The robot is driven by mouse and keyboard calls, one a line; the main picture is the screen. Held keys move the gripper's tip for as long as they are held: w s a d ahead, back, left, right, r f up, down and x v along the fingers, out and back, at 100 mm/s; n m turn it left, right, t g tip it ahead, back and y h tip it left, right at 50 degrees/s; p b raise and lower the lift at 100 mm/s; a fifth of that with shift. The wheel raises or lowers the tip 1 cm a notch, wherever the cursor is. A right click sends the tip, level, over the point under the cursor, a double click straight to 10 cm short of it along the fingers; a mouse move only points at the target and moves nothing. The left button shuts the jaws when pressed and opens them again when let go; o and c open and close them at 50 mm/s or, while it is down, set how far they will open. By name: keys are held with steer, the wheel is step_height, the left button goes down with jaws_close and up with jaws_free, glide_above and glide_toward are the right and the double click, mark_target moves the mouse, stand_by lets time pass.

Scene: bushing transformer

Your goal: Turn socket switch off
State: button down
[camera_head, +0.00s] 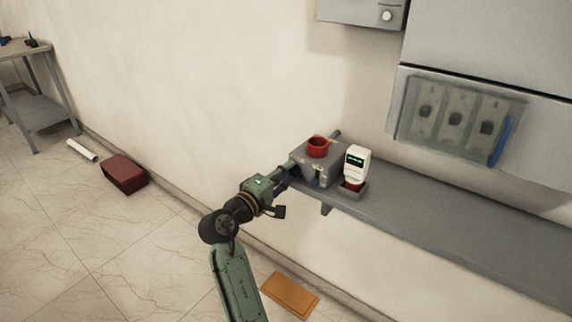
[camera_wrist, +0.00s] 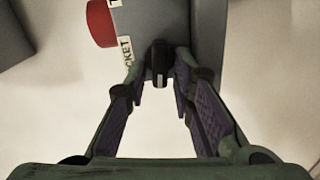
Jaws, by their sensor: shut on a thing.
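A grey box (camera_head: 318,172) stands on the wall shelf, with a red round part (camera_head: 317,147) on top and a blue part on its front. In the wrist view the box (camera_wrist: 160,18) fills the top middle, with a white label (camera_wrist: 127,50) whose visible letters read "CKET". A small black switch knob (camera_wrist: 160,62) sticks out of the box toward me. My gripper (camera_wrist: 161,78) has a fingertip at each side of this knob and is shut on it. In the head view my gripper (camera_head: 290,170) is at the left side of the box, and its fingertips are hard to make out.
A white device (camera_head: 357,164) with a green display stands in a small tray just right of the box. The grey shelf (camera_head: 450,222) is clear further right. A cabinet with a windowed panel (camera_head: 455,115) hangs above. An orange board (camera_head: 290,296) lies on the floor.

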steer(key=shift+n+p, duration=0.55)
steer(key=shift+n, duration=0.25)
steer(key=c, duration=1.6)
jaws_free()
steer(key=shift+c, duration=0.2)
steer(key=shift+f, duration=0.1)
